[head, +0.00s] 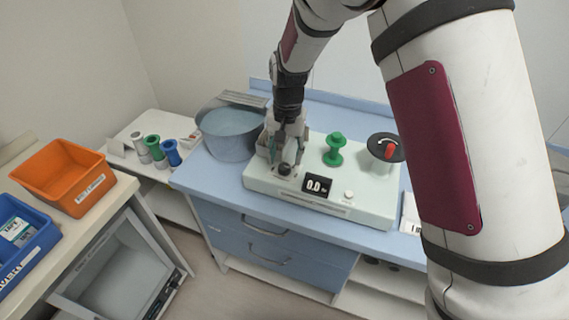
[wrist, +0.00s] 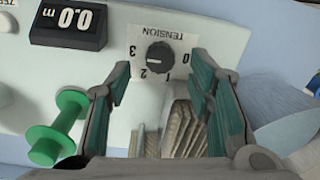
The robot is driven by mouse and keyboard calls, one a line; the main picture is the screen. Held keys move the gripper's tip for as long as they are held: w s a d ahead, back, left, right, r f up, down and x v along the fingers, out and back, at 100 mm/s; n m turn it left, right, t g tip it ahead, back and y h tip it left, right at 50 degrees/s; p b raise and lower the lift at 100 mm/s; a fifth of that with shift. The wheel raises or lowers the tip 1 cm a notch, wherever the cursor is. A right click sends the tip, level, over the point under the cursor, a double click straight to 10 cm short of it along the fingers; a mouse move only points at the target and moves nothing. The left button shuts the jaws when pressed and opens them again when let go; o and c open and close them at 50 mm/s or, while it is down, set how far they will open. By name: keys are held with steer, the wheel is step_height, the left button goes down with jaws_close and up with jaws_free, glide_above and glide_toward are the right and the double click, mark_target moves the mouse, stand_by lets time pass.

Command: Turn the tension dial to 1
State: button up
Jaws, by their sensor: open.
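The tension dial (wrist: 159,57) is a small dark round knob on a white label plate marked TENSION, with 0, 1, 2 and 3 around it. I cannot tell surely which number its pointer faces. It sits on the pale winding machine (head: 345,205), and in the head view the dial is largely hidden by my gripper. My gripper (wrist: 160,64) is open, with a green-padded finger on each side of the dial and a gap to it on both sides. In the head view my gripper (head: 286,164) points down at the machine's left end.
A display (head: 317,186) reading 0.0 and a green spool (head: 335,150) stand right of the dial. A red crank knob (head: 390,151) is further right. Striped brownish pieces (wrist: 183,128) lie between my fingers' bases in the wrist view. A grey basin (head: 229,134) stands left.

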mark_target(285, 167)
steer(key=shift+f, duration=2.05)
steer(key=shift+c, duration=0.4)
jaws_close()
